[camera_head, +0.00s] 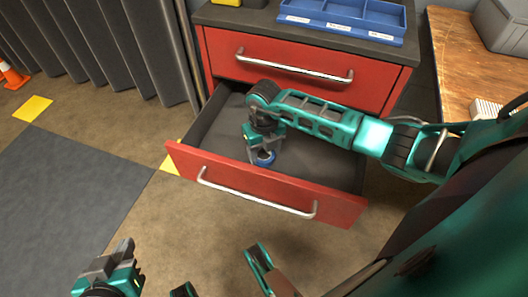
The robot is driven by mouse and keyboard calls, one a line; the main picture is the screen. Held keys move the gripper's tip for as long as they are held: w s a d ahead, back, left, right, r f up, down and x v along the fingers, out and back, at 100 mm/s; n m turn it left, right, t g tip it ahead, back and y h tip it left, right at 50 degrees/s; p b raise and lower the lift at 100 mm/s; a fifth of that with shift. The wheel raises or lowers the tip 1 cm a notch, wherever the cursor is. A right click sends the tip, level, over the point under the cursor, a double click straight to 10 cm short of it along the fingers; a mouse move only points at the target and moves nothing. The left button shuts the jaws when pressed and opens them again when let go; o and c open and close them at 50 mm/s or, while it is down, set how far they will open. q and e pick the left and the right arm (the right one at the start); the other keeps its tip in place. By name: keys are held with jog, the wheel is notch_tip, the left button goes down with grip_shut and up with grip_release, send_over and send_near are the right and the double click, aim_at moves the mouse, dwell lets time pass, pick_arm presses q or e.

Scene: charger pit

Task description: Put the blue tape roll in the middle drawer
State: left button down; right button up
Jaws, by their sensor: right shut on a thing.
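The blue tape roll (265,158) shows below my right gripper (262,151), inside the outline of an open red drawer (230,180). My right gripper reaches down over the drawer and is shut on the roll. Whether the roll touches the drawer floor cannot be told. The drawer is pulled well out and its dark interior looks empty otherwise. A closed red drawer (290,62) sits above it. My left gripper (122,250) is low at the left, away from the cabinet; its fingers cannot be made out well.
A blue divided tray (345,22) sits on the cabinet top (260,20). A wooden bench (460,55) with a grey case (502,22) stands at the right. An orange cone (12,76) is far left. The floor left of the drawer is clear.

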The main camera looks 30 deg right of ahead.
aim_at(264, 158)
jog(key=shift+f, duration=0.15)
jog(key=o, duration=0.6)
pick_arm(q)
jog(key=shift+a+f, duration=0.1)
jog(key=shift+a, duration=0.1)
pick_arm(e)
jog(key=o, duration=0.4)
pick_arm(q)
jog(key=r+p, duration=0.1)
jog(key=p, duration=0.1)
jog(key=shift+s+a+r+p, duration=0.1)
jog(key=shift+a+r+p, duration=0.05)
jog(key=shift+a+p, duration=0.25)
pick_arm(e)
jog(key=shift+o, duration=0.2)
notch_tip(264, 158, up, 8)
jog(key=shift+a, duration=0.1)
